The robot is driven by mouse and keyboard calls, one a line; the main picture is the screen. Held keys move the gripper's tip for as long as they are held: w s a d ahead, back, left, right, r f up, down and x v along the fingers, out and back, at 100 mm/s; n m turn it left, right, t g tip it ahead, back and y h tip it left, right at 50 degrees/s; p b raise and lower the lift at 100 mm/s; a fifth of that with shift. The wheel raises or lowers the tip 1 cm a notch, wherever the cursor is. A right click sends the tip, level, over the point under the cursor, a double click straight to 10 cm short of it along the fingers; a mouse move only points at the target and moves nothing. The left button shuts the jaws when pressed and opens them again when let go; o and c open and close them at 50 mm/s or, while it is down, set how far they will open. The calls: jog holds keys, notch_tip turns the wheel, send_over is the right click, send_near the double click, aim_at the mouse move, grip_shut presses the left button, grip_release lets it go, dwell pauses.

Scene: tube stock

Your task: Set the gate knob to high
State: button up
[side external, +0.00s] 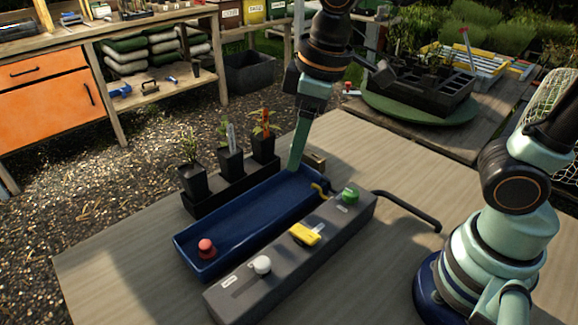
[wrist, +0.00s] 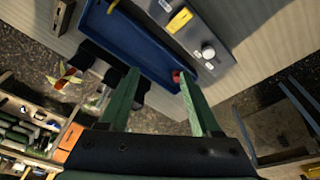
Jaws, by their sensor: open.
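A grey control box (side external: 285,262) stands on the table with a white knob (side external: 261,265) beside a slot, a yellow lever (side external: 305,234) and a green knob (side external: 350,195). Their labels are too small to read, so I cannot tell which is the gate knob. The wrist view also shows the white knob (wrist: 208,52) and yellow lever (wrist: 180,20). My gripper (side external: 295,166) points down over the far side of the blue trough, away from the box's controls. In the wrist view its two green fingers (wrist: 157,73) are apart, with nothing between them.
A black hose (side external: 408,208) runs from the box's right end. The table's front is clear.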

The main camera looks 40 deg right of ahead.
aim_at(262, 262)
jog(key=s+a+f+n+g+h, duration=0.1)
jog(key=s+a+f+n+g, duration=0.15)
jog(key=a+n, duration=0.6)
jog(key=a+f+m, duration=0.1)
jog(key=f, duration=0.3)
jog(key=f+m, duration=0.1)
jog(key=f, duration=0.3)
jog(key=a+f+m, duration=0.1)
jog(key=f, duration=0.3)
jog(key=shift+s+a+f, duration=0.25)
jog(key=shift+a+f, duration=0.05)
jog(key=shift+f, duration=0.05)
grip_shut()
jog(key=shift+r, duration=0.1)
dwell(0.4)
